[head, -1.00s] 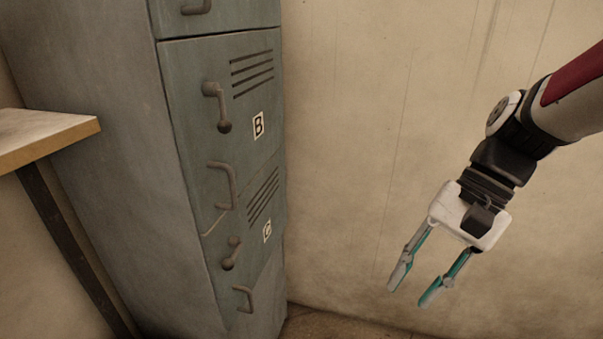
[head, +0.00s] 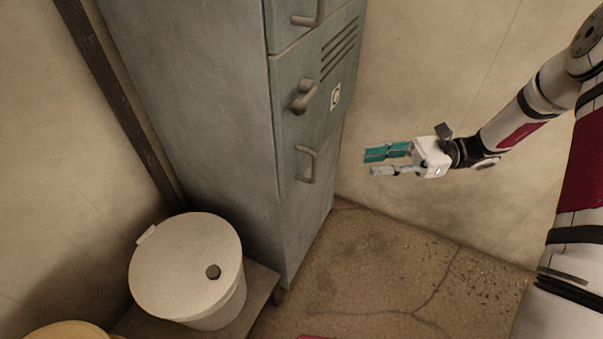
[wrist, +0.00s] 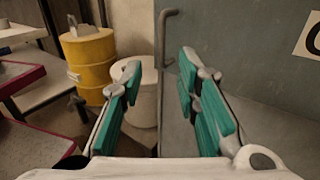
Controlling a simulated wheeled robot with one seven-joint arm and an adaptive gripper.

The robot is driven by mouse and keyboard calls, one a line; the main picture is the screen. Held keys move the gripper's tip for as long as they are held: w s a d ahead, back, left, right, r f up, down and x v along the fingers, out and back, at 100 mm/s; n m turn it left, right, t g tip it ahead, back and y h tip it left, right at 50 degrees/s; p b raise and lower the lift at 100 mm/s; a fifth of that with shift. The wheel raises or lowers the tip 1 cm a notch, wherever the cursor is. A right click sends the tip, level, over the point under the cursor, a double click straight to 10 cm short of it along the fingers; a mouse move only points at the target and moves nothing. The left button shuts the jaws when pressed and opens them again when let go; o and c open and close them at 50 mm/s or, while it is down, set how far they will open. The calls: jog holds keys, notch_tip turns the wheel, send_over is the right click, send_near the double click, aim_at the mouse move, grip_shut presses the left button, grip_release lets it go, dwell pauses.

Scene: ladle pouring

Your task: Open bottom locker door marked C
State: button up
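The bottom locker door marked C (head: 316,120) is shut in the head view. It has a round-knobbed latch (head: 304,97) at its left, a C label (head: 335,97) and a bent bar handle (head: 308,165) below. My gripper (head: 374,162) is open and empty, to the right of the handle and apart from it, fingers pointing left towards the locker. In the wrist view a bar handle (wrist: 164,38) shows beyond and between the open fingers (wrist: 158,75), on the grey-green door (wrist: 235,50). The label there (wrist: 312,40) is cut off by the picture edge.
A white lidded bucket (head: 185,262) stands on a low platform (head: 262,292) left of the locker; it also shows in the wrist view (wrist: 135,90). A yellow drum (wrist: 90,60) is beyond it. Cracked floor (head: 370,270) before the locker is clear.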

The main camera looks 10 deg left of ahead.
aim_at(314, 182)
jog(key=b+x, duration=0.3)
jog(key=x, duration=1.1)
jog(key=shift+w, duration=0.15)
grip_shut()
